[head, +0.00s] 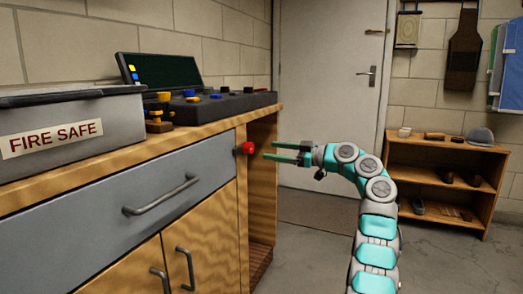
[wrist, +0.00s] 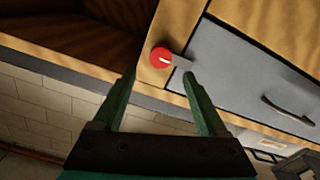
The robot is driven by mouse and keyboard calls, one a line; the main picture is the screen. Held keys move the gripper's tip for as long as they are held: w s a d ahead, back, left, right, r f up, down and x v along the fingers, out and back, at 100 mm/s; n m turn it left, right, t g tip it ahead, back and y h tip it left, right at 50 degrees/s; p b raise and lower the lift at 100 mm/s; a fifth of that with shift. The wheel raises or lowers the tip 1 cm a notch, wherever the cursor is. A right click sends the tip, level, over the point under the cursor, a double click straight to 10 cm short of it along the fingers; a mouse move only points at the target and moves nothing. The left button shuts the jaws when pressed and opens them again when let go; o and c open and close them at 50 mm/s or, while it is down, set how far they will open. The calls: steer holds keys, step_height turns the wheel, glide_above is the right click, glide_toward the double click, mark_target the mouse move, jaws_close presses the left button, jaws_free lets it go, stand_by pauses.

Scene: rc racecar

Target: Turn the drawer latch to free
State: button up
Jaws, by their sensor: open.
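The drawer latch is a red round knob (head: 247,148) on the wooden cabinet front, just right of the grey drawer (head: 105,198). In the wrist view the red knob (wrist: 161,58) carries a pale line on its face, and a light grey tab (wrist: 180,72) reaches from it toward the drawer's edge. My gripper (head: 268,152) is open and empty, its two green fingers pointing left at the knob with a gap between. In the wrist view the knob lies beyond the fingertips of my gripper (wrist: 161,76), roughly between them.
A grey FIRE SAFE box (head: 70,135) and a dark console (head: 215,103) stand on the wooden counter. An open cubby (head: 261,180) is right of the latch. A curved drawer handle (head: 160,196) sticks out. A low shelf (head: 440,180) stands at right, with clear floor before it.

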mark_target(252, 148)
steer(key=p+x, duration=0.1)
steer(key=x, duration=0.6)
steer(key=shift+s, duration=0.1)
steer(key=shift+w+a, duration=0.2)
steer(key=shift+a, duration=0.2)
jaws_close()
